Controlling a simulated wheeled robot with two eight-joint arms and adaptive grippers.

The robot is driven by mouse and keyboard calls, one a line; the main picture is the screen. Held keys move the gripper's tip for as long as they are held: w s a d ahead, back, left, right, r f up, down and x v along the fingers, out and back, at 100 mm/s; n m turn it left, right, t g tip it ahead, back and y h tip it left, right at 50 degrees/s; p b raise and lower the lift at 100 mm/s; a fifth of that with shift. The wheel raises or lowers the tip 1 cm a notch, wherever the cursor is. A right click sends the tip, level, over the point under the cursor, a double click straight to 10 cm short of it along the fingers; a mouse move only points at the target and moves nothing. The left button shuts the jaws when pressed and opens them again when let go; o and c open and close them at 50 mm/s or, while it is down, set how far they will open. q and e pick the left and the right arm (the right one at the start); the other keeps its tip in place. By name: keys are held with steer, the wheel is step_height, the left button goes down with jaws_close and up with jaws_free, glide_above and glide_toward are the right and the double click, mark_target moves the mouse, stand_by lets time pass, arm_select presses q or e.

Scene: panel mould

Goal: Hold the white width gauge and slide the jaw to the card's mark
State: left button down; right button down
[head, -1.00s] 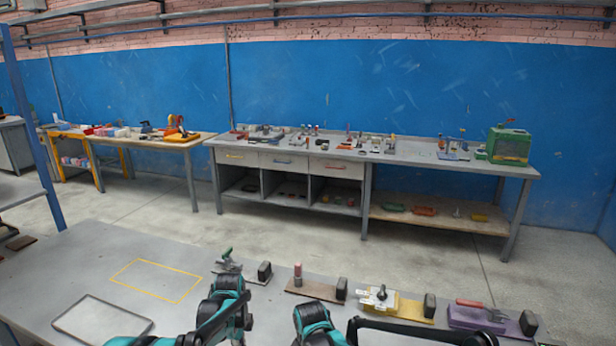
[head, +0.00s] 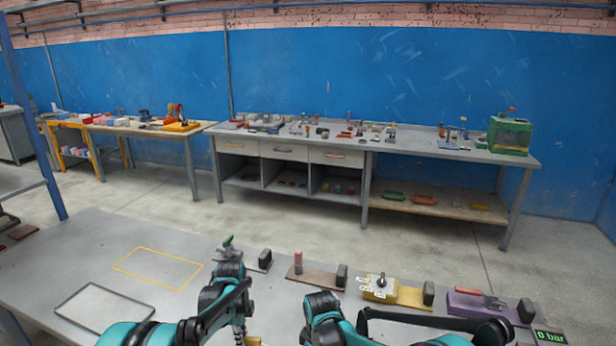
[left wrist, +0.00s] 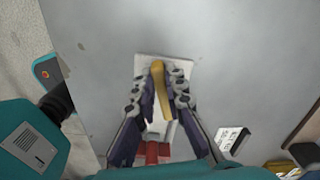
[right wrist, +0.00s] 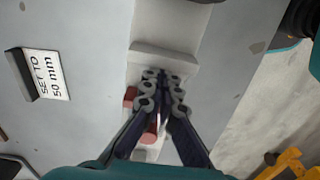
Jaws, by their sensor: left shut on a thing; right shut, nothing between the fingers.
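The white width gauge shows in the left wrist view (left wrist: 180,68) and in the right wrist view (right wrist: 165,62), on the grey table. My left gripper (left wrist: 160,72) is shut on the gauge's yellow grip, close to its white end plate. My right gripper (right wrist: 163,75) is shut and empty, its tips at a white crosspiece of the gauge. A red part (right wrist: 151,130) shows beside and between its fingers. The card (right wrist: 45,75), reading "SET TO 50 mm", stands beside the gauge; it also shows in the left wrist view (left wrist: 233,140). The scale reading cannot be made out.
A row of clamps on coloured bases, including a yellow base (head: 410,297) and a purple base (head: 470,306), lines the table's far side. A yellow outline (head: 135,270) and a pale framed panel (head: 100,308) lie at left.

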arm_select(q)
steer(key=shift+f, duration=0.1)
arm_select(e)
steer(key=shift+d, duration=0.1)
step_height(320, 180, up, 7)
stand_by(0.6)
arm_select(q)
steer(key=c, duration=1.5)
jaws_free()
arm_select(e)
steer(key=shift+f, duration=0.1)
